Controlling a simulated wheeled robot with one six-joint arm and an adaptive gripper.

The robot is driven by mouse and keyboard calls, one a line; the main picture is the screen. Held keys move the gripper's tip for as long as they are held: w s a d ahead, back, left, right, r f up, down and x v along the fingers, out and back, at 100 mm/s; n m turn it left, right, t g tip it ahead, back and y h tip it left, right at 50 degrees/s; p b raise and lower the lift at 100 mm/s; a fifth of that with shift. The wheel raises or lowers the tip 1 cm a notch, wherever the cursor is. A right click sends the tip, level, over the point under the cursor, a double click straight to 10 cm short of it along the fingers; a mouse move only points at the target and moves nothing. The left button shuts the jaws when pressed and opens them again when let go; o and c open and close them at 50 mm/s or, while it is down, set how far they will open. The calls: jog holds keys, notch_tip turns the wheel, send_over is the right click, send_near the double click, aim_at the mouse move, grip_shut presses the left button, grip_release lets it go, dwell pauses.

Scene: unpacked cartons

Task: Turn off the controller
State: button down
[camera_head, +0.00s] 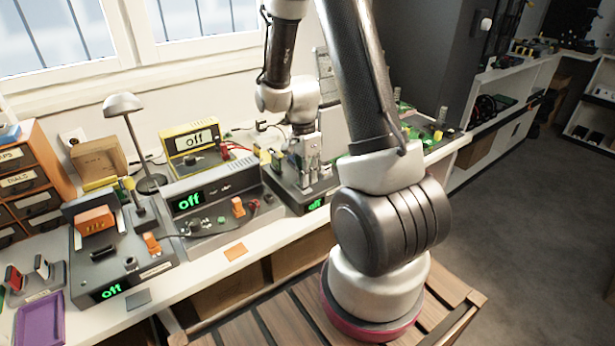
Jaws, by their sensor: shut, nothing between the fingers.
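Several devices stand on the white bench, and I cannot tell from their small labels which one is the controller. The dark device (284,192) under my gripper shows a green "off", partly hidden by my arm. My gripper (312,182) is shut and points down at the top of this device; I cannot tell if it touches. The grey power unit (212,188) to its left reads "off" and has an orange switch (238,207). The dark device (118,270) at far left reads "off" and also has an orange switch (152,244).
A purple tray (40,322) lies at the front left. Green circuit boards (425,132) lie to the right of my arm.

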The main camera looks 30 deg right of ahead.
jog(key=shift+s+f, duration=0.15)
jog(key=shift+f, duration=0.15)
jog(key=shift+w, duration=0.85)
jog(key=shift+r, duration=0.1)
notch_tip(320, 180, up, 14)
jog(key=w, duration=0.1)
jog(key=shift+w, duration=0.35)
